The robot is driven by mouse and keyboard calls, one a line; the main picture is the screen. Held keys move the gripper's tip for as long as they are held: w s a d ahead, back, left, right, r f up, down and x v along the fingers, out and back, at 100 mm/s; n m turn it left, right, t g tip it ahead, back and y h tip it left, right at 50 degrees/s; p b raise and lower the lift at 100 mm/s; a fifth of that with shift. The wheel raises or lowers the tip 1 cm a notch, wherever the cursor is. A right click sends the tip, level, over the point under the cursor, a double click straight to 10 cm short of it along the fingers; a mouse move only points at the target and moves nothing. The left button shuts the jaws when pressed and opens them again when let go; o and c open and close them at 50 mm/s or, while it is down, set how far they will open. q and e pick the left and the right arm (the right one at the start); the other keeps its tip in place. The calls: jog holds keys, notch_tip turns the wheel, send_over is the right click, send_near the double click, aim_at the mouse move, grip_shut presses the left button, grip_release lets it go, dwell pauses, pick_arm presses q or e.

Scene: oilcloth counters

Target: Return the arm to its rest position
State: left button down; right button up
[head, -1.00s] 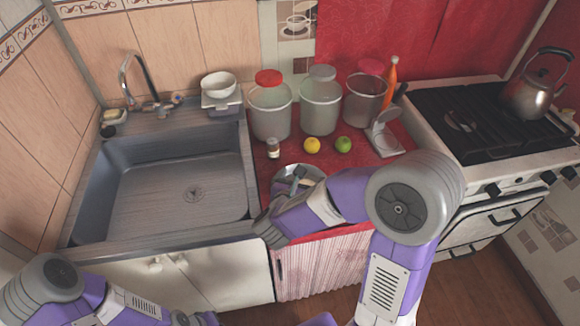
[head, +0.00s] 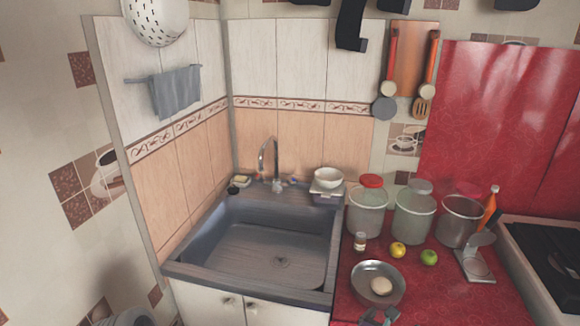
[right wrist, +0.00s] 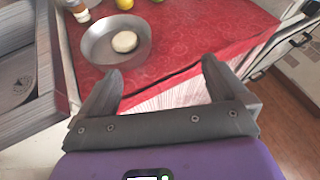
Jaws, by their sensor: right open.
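My right gripper (right wrist: 160,82) is open and empty in the right wrist view, its two fingers spread in front of the red counter's front edge. Its fingertips also show at the bottom of the head view (head: 380,316), just below the metal pan. The metal pan (head: 359,292) stands on the red counter with a round pale piece (head: 381,286) lying in it; the pan also shows in the right wrist view (right wrist: 92,52). The gripper is apart from both. My left gripper is in neither current view.
The grey sink (head: 270,255) is left of the red counter (head: 440,300). A pill bottle (head: 360,241), a lemon (head: 398,250), a lime (head: 429,257), several canisters (head: 413,218) and a kitchen scale (head: 474,262) stand behind the pan. The stove (head: 555,260) is at the right.

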jog(key=a+f+n+g+y+p, duration=0.1)
jog(key=a+f+n+y, duration=0.3)
jog(key=f+n, duration=0.5)
jog(key=a+f+n+g+y+p, duration=0.1)
jog(key=a+f+n+g+y, duration=0.15)
jog(key=f+n, duration=0.75)
pick_arm(q)
jog(key=r+p, duration=0.1)
jog(key=r, duration=0.1)
jog(key=w+r+p, duration=0.1)
jog(key=r, duration=0.1)
jog(key=shift+w+r, duration=0.15)
jog(key=shift+w, duration=0.05)
pick_arm(e)
jog(key=s+a+f+n+g+y, duration=0.3)
jog(key=s+a+f+n, duration=0.1)
jog(key=s+n, duration=0.4)
jog(key=s+a+f+n+g+y, duration=0.3)
jog(key=s+n, duration=0.5)
jog(key=n, duration=0.4)
jog(key=shift+a+f+n, duration=0.4)
jog(key=shift+f, duration=0.2)
